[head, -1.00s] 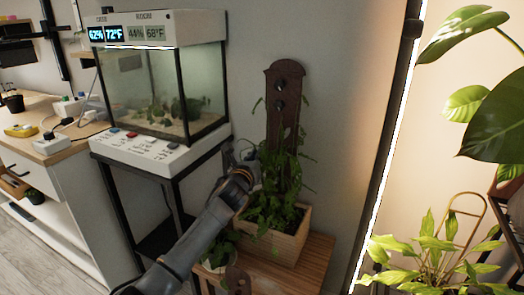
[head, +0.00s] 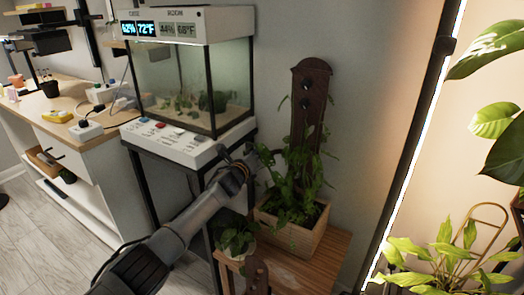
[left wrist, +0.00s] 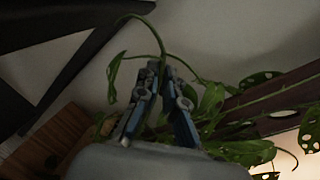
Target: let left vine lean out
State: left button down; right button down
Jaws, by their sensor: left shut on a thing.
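My left gripper (head: 243,160) is beside the left side of a climbing plant (head: 291,172), below the terrarium's right front corner. In the left wrist view the gripper (left wrist: 166,72) is shut on a thin green vine stem (left wrist: 152,28), which arches above the fingertips with leaves hanging around them. In the head view the held stem is too small to make out. The plant grows up a dark brown plank (head: 310,92) with holes, standing upright in a light wooden planter box (head: 292,238). In the left wrist view the plank (left wrist: 285,118) lies to the right of the fingers. My right gripper is not in view.
A glass terrarium (head: 185,85) on a black stand is close at the left of the gripper. A small potted plant (head: 236,238) stands on the wooden bench (head: 325,262) beside the planter. A lit frame bar (head: 415,150) and large-leaved plants (head: 497,110) are at the right.

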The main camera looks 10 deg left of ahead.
pick_arm(q)
jog(key=shift+a+f, duration=0.15)
jog(key=shift+f, duration=0.05)
dwell(0.3)
jog(key=c, duration=1.5)
grip_release()
jog(key=shift+o, duration=0.2)
jog(key=shift+r, duration=0.1)
jog(key=v, duration=1.2)
